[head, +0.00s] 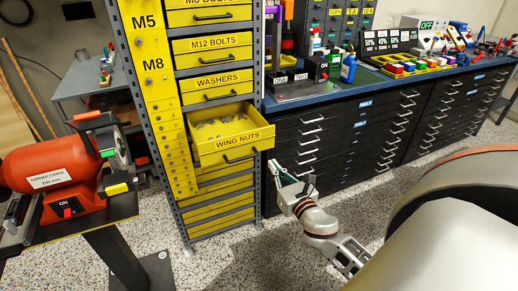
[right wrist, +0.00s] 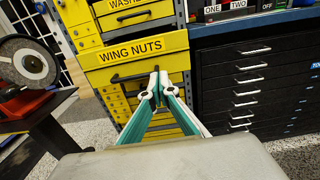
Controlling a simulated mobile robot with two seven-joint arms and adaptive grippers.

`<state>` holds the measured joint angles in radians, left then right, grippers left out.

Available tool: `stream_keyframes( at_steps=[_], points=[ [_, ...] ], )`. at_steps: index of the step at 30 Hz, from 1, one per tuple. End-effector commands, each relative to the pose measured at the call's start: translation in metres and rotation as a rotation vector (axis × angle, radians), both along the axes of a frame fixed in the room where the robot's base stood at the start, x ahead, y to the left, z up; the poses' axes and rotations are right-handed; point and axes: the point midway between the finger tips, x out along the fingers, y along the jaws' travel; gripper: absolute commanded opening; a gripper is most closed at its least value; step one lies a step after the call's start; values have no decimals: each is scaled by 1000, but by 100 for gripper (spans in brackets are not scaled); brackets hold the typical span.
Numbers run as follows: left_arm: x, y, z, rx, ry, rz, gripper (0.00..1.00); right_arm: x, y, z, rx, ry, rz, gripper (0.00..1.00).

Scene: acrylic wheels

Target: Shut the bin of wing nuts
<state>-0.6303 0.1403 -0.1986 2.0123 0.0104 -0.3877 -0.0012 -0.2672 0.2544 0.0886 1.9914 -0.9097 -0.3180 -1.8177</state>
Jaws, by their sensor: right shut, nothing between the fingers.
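The yellow wing nuts bin (head: 232,137) is a drawer in the tall rack, pulled well out, with nuts visible inside. Its front with the "WING NUTS" label and black handle also shows in the right wrist view (right wrist: 124,57). My right gripper (head: 284,173) is shut and empty. In the head view it is to the right of and a little below the bin's front. In the right wrist view its fingertips (right wrist: 154,76) appear in front of the right end of the handle; I cannot tell whether they touch it. My left gripper is not in view.
The washers drawer (head: 217,88) above is closed. Black drawer cabinets (head: 335,143) under a blue worktop stand to the right. A red bench grinder (head: 58,170) stands on the left. Speckled floor (head: 235,255) is clear in front of the rack.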

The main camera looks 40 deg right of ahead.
Motion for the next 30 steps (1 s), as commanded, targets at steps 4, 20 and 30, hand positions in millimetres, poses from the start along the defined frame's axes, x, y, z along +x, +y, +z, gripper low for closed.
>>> stream_keyframes(
  at_steps=[4, 20, 30],
  points=[
    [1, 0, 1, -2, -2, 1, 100, 30, -7, 1, 1, -2, 1, 0],
    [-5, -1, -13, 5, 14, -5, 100, 104, -24, -2, 4, 1, 1, 0],
    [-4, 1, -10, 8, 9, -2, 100, 109, -25, -1, 4, 1, 1, 0]
  ],
)
